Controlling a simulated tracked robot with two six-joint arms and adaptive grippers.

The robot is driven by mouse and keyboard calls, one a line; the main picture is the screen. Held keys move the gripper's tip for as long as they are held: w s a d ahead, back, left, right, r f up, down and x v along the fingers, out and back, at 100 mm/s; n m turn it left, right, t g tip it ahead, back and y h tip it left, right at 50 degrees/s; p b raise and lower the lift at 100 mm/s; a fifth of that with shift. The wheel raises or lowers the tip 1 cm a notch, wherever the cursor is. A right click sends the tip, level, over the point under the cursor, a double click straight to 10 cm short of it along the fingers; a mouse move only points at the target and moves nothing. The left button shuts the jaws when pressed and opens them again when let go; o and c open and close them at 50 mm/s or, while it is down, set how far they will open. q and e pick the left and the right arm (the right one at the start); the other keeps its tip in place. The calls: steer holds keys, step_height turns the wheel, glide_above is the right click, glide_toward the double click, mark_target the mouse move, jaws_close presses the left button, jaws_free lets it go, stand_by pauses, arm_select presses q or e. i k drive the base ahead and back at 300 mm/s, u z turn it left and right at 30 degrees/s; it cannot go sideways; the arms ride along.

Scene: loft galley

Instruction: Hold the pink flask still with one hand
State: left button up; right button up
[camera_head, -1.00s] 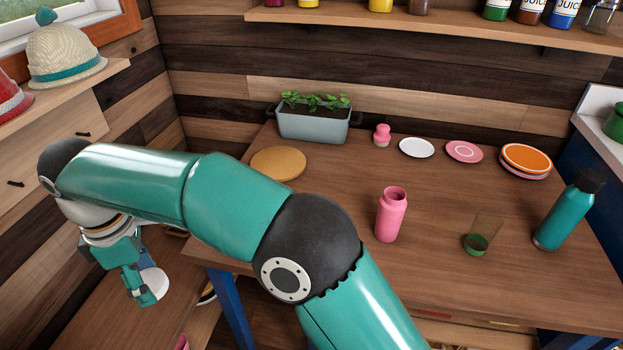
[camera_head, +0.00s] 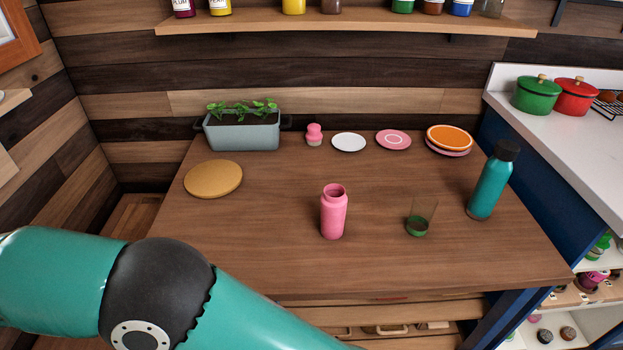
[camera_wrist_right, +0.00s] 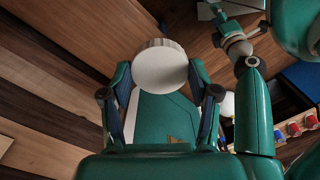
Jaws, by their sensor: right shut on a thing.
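The pink flask (camera_head: 333,212) stands upright near the middle of the table in the head view. Its top is open and shows no cap. No gripper is at it. My right gripper (camera_wrist_right: 160,76) is in the right wrist view, shut on a white round lid-like piece (camera_wrist_right: 160,66) with a ridged edge. The head view shows only arm links of mine at the lower left, with no gripper.
A glass with a green base (camera_head: 418,224) and a teal bottle (camera_head: 490,185) stand right of the flask. A planter (camera_head: 243,134), wooden disc (camera_head: 213,178), small pink jar (camera_head: 314,136) and several plates line the back. The table is clear around the flask.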

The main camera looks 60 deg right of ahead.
mark_target(334, 201)
steer(key=k, duration=0.5)
steer(key=z, duration=0.85)
steer(key=i, duration=0.55)
